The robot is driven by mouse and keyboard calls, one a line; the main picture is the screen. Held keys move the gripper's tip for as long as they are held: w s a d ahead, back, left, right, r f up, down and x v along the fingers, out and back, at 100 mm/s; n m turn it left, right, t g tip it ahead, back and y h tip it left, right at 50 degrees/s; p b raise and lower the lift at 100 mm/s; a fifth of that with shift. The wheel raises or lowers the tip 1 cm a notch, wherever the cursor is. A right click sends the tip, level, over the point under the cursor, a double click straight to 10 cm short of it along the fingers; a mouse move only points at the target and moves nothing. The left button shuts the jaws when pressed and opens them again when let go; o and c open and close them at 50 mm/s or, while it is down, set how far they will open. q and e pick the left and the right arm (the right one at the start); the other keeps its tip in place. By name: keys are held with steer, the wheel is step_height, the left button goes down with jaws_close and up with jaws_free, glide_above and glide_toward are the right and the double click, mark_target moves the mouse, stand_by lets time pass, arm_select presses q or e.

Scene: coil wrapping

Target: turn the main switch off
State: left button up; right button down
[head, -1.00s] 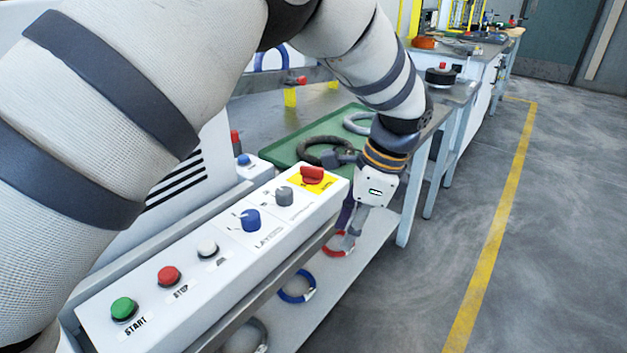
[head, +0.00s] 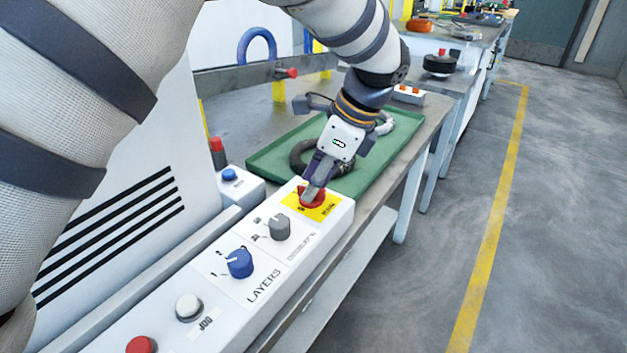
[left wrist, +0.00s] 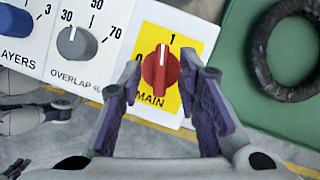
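The main switch is a red knob (head: 318,200) on a yellow plate at the far end of the white control panel (head: 215,335). In the left wrist view the knob (left wrist: 160,70) has its white mark pointing up, close to the 1; the 0 is to its left. My left gripper (left wrist: 168,80) is open, with one finger on each side of the knob's lower part and gaps visible. In the head view my left gripper (head: 309,193) points down at the switch and partly hides it. My right gripper is not in view.
Beside the switch are the grey overlap knob (head: 279,227), blue layers knob (head: 239,263) and white jog button (head: 189,307). A green tray (head: 375,178) with a dark coil (head: 300,157) lies just behind.

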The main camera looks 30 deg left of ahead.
arm_select(q)
steer(key=shift+a+f, duration=0.15)
steer(key=shift+f, duration=0.15)
steer(key=shift+c, duration=0.2)
